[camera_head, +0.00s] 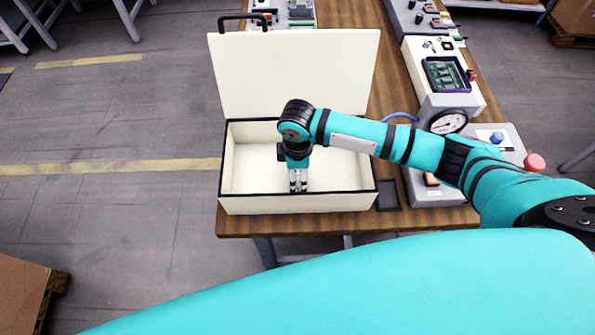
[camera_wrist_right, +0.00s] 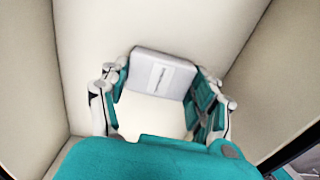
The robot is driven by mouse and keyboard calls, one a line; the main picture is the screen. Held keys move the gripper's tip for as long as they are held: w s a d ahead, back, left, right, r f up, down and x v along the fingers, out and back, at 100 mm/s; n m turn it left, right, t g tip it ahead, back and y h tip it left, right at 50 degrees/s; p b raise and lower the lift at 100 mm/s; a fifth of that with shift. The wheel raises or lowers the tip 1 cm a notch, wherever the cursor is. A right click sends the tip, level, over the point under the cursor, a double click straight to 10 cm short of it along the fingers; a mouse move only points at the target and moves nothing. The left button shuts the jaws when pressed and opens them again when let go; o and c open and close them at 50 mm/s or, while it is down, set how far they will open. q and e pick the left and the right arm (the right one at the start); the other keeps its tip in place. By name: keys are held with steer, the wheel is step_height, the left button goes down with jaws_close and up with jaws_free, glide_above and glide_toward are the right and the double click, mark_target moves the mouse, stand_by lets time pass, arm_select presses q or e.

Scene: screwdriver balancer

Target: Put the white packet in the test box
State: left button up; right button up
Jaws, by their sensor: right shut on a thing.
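The test box (camera_head: 297,203) is a cream case with dark edging, standing on the table with its lid open at the back. My right gripper (camera_head: 298,188) points down inside the box, near its front wall. In the right wrist view my right gripper (camera_wrist_right: 160,100) is shut on the white packet (camera_wrist_right: 163,75), a pale block with a printed label, with a finger on each side. The box's cream inside surrounds it there. Whether the packet touches the box floor is unclear. In the head view the packet cannot be made out. My left gripper is not in view.
Right of the box stand a gauge unit (camera_head: 447,122), a panel with a green circuit board (camera_head: 447,74) and a red knob (camera_head: 534,162). A small dark tray (camera_head: 388,195) lies beside the box. The wooden table (camera_head: 340,222) ends just in front of the box.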

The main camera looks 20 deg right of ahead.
steer(key=o, duration=1.1)
steer(key=shift+f, duration=0.15)
steer(key=shift+o, duration=0.2)
step_height(320, 180, up, 12)
steer(key=b, duration=0.1)
steer(key=shift+r+b, duration=0.2)
steer(key=shift+b, duration=0.2)
